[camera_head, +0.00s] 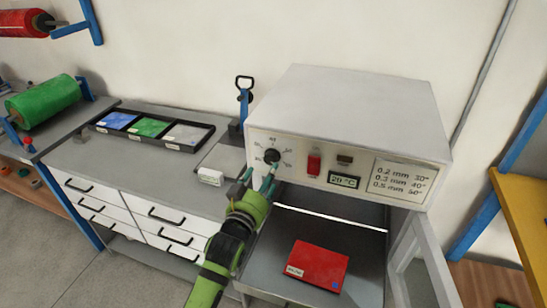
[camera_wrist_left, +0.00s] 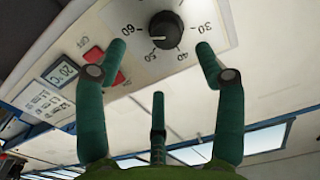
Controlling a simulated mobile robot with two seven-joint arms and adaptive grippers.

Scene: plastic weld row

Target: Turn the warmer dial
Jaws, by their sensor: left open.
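The warmer (camera_head: 345,120) is a white box on the bench. Its black dial (camera_head: 271,156) sits on the left of the front panel, inside a ring of numbers. In the left wrist view the dial (camera_wrist_left: 166,30) is at the top, with 30, 40, 50 and 60 readable around it. My left gripper (camera_head: 258,180) is just below and in front of the dial. In the left wrist view its green fingers (camera_wrist_left: 160,48) are spread open on either side of the dial, apart from it. My right gripper is not in view.
A red switch (camera_head: 314,163) and a 20 °C display (camera_head: 344,181) sit right of the dial. A black tray (camera_head: 106,133) holds coloured sheets at left.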

